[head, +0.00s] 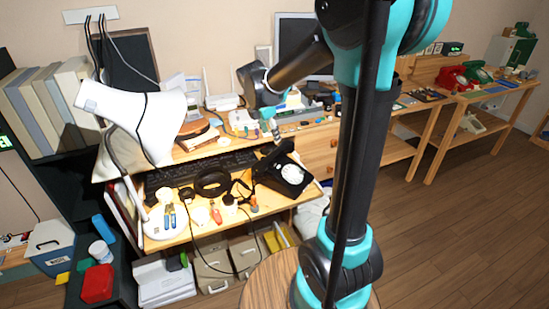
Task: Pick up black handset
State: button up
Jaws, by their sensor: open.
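A black dial phone (291,177) with a pale round dial stands near the right end of the cluttered desk (262,219). Its black handset (272,160) appears to lie along the back of the phone; its outline merges with the dark body. My gripper (275,138) is small in the head view, pointing down just above and behind the handset. It is open and appears empty. I cannot tell how far its fingertips are from the handset.
A white lamp (140,115) leans over the desk's left side. A black keyboard (200,168), a black ring-shaped object (212,182) and several small tools crowd the desktop left of the phone. Red (452,78) and green (479,72) phones stand on a far right table. The floor at right is clear.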

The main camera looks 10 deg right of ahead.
aim_at(274, 152)
jog(key=w+d+f+n, duration=0.1)
jog(key=w+f, duration=0.1)
jog(key=f, duration=0.3)
jog(key=w+d+f+n, duration=0.1)
jog(key=w+f, duration=0.2)
jog(key=f, duration=0.2)
jog(key=w+d+f+n, duration=0.1)
jog(key=w+f, duration=0.1)
jog(key=f, duration=0.3)
jog(key=shift+w, duration=0.35)
jog(key=shift+c, duration=0.2)
